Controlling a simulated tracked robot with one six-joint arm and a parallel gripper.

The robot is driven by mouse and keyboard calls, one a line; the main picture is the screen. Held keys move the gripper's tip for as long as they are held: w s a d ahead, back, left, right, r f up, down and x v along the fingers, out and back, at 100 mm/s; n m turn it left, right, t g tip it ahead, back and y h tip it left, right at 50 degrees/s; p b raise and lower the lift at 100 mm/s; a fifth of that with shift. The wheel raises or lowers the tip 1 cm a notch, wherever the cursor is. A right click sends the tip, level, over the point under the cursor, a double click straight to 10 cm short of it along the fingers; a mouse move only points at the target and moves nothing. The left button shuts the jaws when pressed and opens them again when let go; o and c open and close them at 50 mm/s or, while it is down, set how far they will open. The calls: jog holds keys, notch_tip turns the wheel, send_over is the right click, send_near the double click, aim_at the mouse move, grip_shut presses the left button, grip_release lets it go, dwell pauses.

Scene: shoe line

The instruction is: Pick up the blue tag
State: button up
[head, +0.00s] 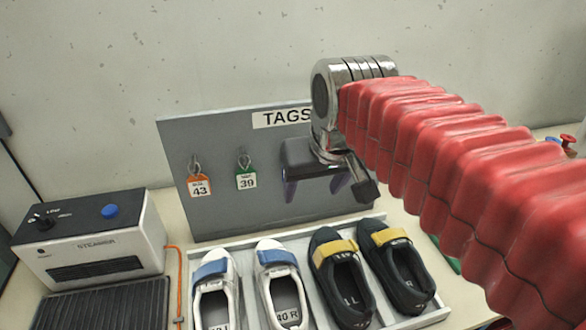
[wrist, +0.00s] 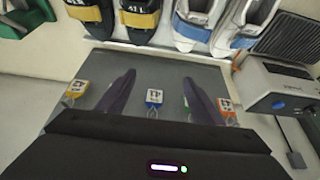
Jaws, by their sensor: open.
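The blue tag (wrist: 154,97) shows in the wrist view, hanging on the grey tag board (head: 225,140) between my two fingers and apart from both. In the head view it is hidden behind my gripper (head: 315,187). My gripper (wrist: 159,80) is open and empty in front of the board, one dark finger on each side of the tag. An orange tag marked 43 (head: 199,186) and a green tag marked 39 (head: 246,178) hang to the left in the head view. A yellow tag (wrist: 77,88) hangs at the left in the wrist view.
A white tray (head: 186,275) with white shoes (head: 277,283) and black shoes (head: 340,279) stands before the board. A steamer (head: 95,240) stands at the left, next to a dark ribbed plate (head: 105,305). My red-sleeved arm covers the right of the head view.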

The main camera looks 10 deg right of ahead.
jog(key=w+r, duration=0.5)
jog(key=w, duration=0.5)
jog(key=shift+w+r+g, duration=0.15)
jog(key=shift+g, duration=0.15)
jog(key=x, duration=0.8)
jog(key=shift+w, duration=0.1)
jog(key=shift+w+f, duration=0.1)
jog(key=shift+f, duration=0.15)
jog(key=shift+w+x, duration=0.2)
jog(key=shift+x, duration=2.4)
jog(key=shift+r, duration=0.1)
